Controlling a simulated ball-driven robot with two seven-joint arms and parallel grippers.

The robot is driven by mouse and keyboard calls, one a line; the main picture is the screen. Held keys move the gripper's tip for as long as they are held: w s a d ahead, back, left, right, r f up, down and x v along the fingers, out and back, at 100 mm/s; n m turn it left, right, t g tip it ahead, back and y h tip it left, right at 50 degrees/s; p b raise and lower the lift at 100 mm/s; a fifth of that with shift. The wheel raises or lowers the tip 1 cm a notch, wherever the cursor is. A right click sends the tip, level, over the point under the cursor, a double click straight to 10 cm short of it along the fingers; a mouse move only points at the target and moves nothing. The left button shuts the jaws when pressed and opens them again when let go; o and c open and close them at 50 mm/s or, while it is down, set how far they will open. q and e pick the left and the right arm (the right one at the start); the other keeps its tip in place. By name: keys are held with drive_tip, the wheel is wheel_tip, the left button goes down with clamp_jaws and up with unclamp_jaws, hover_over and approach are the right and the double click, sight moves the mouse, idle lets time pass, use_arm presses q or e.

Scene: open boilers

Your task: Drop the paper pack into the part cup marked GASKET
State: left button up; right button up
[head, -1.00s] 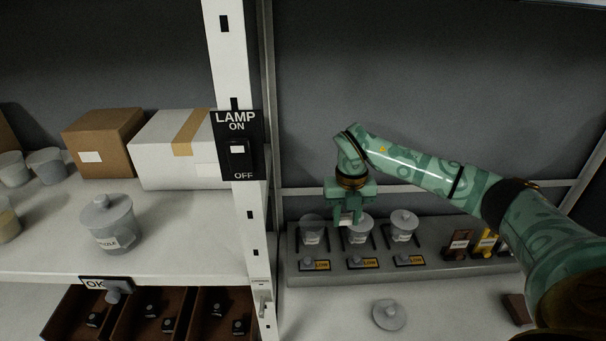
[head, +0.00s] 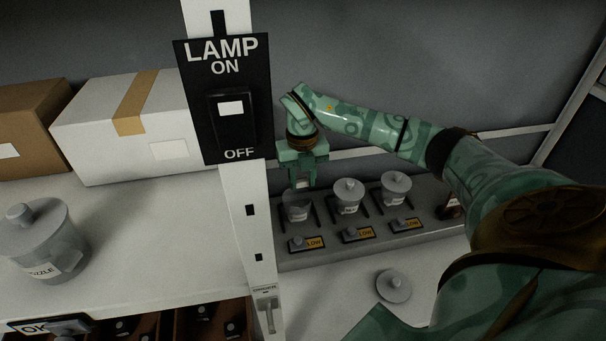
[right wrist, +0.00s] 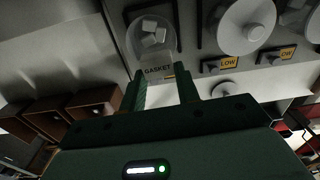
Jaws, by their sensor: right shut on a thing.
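My right gripper (head: 302,180) hangs above the left cup in a row of three in the head view. Its two fingers are shut on the small pale paper pack (head: 301,184). In the right wrist view the fingers (right wrist: 160,90) point at the cup marked GASKET (right wrist: 156,58). Pale blocky pieces (right wrist: 151,35) show inside that cup. The pack (right wrist: 160,96) shows as a pale patch between the fingers, partly hidden. In the head view the GASKET cup (head: 297,208) is open and clear-walled; its label is too small to read. My left gripper is out of view.
A loose lid (head: 394,287) lies on the counter. The post with the LAMP switch (head: 222,100) stands close on the left.

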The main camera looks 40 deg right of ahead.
drive_tip(key=shift+s+d+f, duration=0.15)
drive_tip(key=shift+s, duration=0.25)
drive_tip(key=o, duration=0.7)
drive_tip(key=shift+c, duration=0.2)
drive_tip(key=o, duration=0.4)
drive_tip(key=shift+w, duration=0.15)
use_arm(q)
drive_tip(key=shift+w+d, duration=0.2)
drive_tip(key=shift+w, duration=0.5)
use_arm(e)
wheel_tip(320, 180, up, 16)
drive_tip(key=shift+r, duration=0.2)
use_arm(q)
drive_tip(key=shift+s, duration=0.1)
use_arm(e)
drive_tip(key=shift+f, duration=0.1)
